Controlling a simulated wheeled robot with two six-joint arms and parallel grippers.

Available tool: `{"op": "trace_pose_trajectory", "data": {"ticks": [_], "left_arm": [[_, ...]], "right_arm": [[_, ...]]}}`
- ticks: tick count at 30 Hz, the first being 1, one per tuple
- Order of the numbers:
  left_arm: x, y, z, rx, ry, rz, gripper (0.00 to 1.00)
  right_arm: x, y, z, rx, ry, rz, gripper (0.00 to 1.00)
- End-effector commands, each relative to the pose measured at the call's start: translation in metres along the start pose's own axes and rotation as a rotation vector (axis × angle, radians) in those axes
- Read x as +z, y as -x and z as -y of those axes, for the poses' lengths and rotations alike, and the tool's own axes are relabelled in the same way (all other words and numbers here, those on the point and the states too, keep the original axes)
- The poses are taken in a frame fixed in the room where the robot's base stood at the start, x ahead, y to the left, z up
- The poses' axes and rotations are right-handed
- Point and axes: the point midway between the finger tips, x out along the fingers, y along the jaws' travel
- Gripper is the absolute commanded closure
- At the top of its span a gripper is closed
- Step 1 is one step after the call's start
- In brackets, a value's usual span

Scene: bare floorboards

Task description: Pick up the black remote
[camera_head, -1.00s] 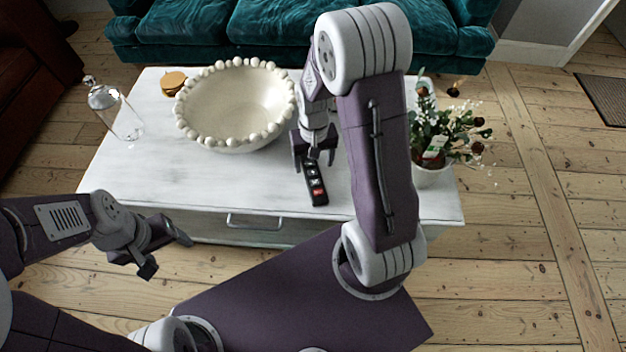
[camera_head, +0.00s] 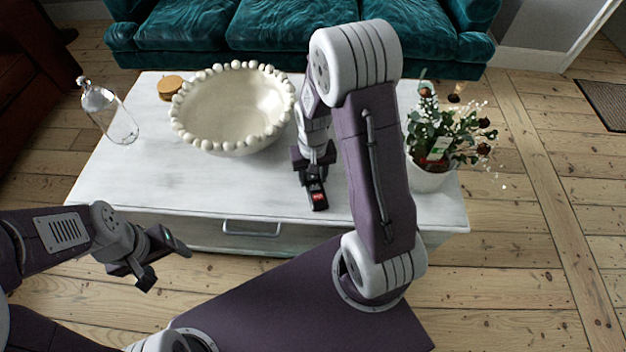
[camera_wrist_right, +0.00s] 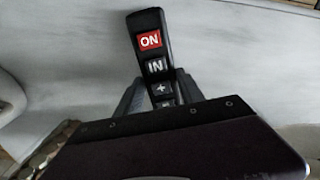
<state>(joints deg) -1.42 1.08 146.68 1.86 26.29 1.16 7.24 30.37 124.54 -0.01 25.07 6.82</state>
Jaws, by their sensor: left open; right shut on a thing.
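The black remote (camera_head: 318,198) has a red ON button and white-marked keys. It is at the front middle of the white table (camera_head: 200,190), with its near end sticking out below my right gripper (camera_head: 315,166). My right gripper is shut on the remote, which also shows between the fingers in the right wrist view (camera_wrist_right: 153,58). The remote's far end is hidden by the gripper. I cannot tell whether the remote touches the table. My left gripper (camera_head: 165,262) is open and empty, in front of the table's left front edge.
A cream beaded bowl (camera_head: 235,105) stands left of my right gripper. A glass bottle (camera_head: 108,115) and a small orange-brown jar (camera_head: 170,87) are further left. A potted plant (camera_head: 432,178) stands at the right end. A teal sofa (camera_head: 290,28) is behind the table.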

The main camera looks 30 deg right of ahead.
Motion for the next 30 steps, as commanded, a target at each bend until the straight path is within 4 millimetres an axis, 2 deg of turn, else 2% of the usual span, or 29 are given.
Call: {"op": "trace_pose_trajectory", "data": {"ticks": [5, 11, 24, 30], "left_arm": [[-0.001, 0.007, 0.000, 0.000, 0.000, 0.000, 0.30], [-0.003, 0.031, -0.001, 0.000, 0.000, 0.000, 0.30], [-0.007, 0.068, -0.001, 0.000, 0.000, 0.000, 0.30], [-0.007, 0.073, -0.001, 0.000, 0.000, 0.000, 0.30]], "right_arm": [[0.000, 0.010, 0.000, 0.000, 0.000, -0.001, 1.00], [-0.001, 0.046, 0.000, 0.000, 0.000, -0.003, 1.00], [0.053, 0.102, -0.081, 0.000, -0.007, 0.000, 1.00], [0.064, 0.110, -0.096, 0.000, -0.002, 0.000, 1.00]]}}
